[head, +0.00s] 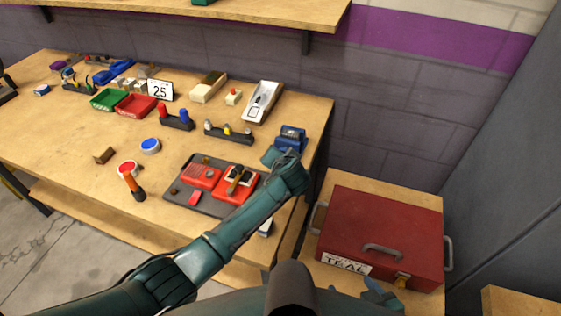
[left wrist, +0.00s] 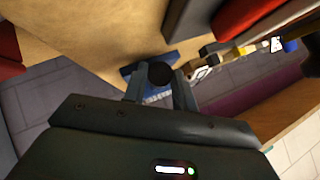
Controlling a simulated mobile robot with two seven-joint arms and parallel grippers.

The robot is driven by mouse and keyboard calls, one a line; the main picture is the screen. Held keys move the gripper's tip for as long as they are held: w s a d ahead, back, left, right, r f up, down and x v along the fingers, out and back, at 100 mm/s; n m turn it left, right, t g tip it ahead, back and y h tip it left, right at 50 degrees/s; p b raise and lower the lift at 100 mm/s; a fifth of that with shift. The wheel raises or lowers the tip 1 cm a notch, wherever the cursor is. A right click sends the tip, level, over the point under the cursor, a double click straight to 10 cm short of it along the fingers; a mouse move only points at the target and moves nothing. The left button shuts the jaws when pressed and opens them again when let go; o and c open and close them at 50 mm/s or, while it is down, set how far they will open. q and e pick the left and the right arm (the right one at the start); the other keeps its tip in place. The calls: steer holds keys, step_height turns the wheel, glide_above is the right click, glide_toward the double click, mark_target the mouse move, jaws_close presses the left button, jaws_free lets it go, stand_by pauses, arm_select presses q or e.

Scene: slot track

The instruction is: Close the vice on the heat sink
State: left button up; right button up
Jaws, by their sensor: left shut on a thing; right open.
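The blue vice (head: 291,136) stands near the right edge of the workbench, with its jaws too small to read clearly. I cannot make out the heat sink for certain. My left gripper (head: 277,156) is at the near side of the vice. In the left wrist view its two fingers are shut on a dark round knob (left wrist: 158,78), with a blue part of the vice (left wrist: 148,62) behind it. My right gripper (head: 380,294) is low in the head view, in front of the red toolbox, open and partly hidden.
The red toolbox (head: 386,229) stands on a lower surface right of the bench. A dark tray (head: 212,208) with red parts lies under and beside my left arm. An orange-handled tool (head: 132,185), small bins and racks fill the bench farther left.

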steer(key=shift+w+r, duration=0.15)
steer(key=shift+r, duration=0.05)
arm_select(q)
steer(key=o, duration=1)
steer(key=shift+c, duration=0.2)
arm_select(e)
steer(key=shift+w+r, duration=0.1)
